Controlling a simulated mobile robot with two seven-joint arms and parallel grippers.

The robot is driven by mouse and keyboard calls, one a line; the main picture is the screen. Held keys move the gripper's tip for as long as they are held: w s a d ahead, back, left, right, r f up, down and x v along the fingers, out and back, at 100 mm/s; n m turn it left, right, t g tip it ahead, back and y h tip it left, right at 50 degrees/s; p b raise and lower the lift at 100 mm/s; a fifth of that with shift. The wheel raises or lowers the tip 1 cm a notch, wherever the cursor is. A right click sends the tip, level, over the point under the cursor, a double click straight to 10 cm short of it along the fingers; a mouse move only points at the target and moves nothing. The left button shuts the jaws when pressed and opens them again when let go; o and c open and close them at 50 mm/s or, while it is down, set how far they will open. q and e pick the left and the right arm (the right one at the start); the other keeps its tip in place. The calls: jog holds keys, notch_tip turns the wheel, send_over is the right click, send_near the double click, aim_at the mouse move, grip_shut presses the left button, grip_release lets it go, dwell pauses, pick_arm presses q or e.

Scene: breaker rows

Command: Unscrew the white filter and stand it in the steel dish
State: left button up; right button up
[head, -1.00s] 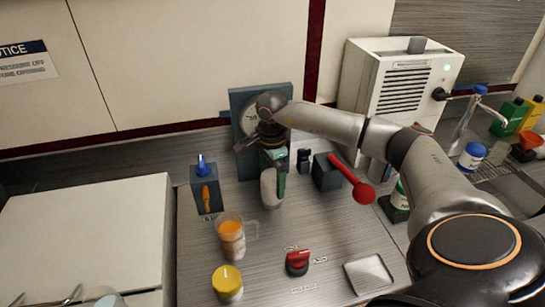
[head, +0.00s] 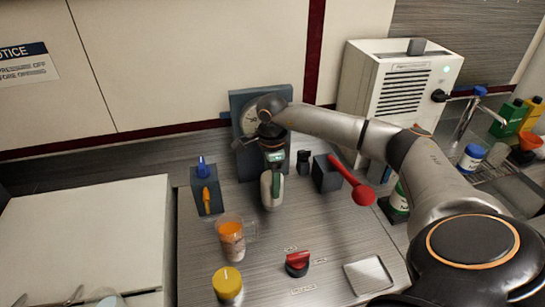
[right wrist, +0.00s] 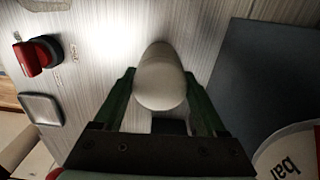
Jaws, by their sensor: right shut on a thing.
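The white filter (head: 271,190), a pale rounded cylinder, is in front of the grey panel with the gauge. My right gripper (head: 272,172) comes down over it from above, its green fingers on either side. In the right wrist view the filter (right wrist: 162,85) sits between both fingers (right wrist: 160,76), and the gripper is shut on it. I cannot tell whether the filter is still joined to a mount. The steel dish (head: 369,275), square and shallow, is empty at the front right of the bench; it also shows in the right wrist view (right wrist: 42,109). My left gripper is not in view.
A red-handled ladle-like tool (head: 352,182) is to the right of the filter. A red knob (head: 297,263) lies between filter and dish. A glass of orange liquid (head: 231,240), a yellow-lidded jar (head: 227,283) and a dark block (head: 206,190) stand left. A white cabinet (head: 400,85) stands behind.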

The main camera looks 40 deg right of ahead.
jog(key=c, duration=0.5)
jog(key=n+b, duration=0.1)
jog(key=n, duration=0.1)
jog(key=shift+n, duration=0.4)
jog(key=n+b, duration=0.1)
jog(key=n, duration=0.9)
jog(key=shift+n+b, duration=0.3)
jog(key=shift+b, duration=0.05)
jog(key=n, duration=0.3)
jog(key=shift+n, duration=0.4)
jog(key=o, duration=1.3)
jog(key=shift+c, duration=0.2)
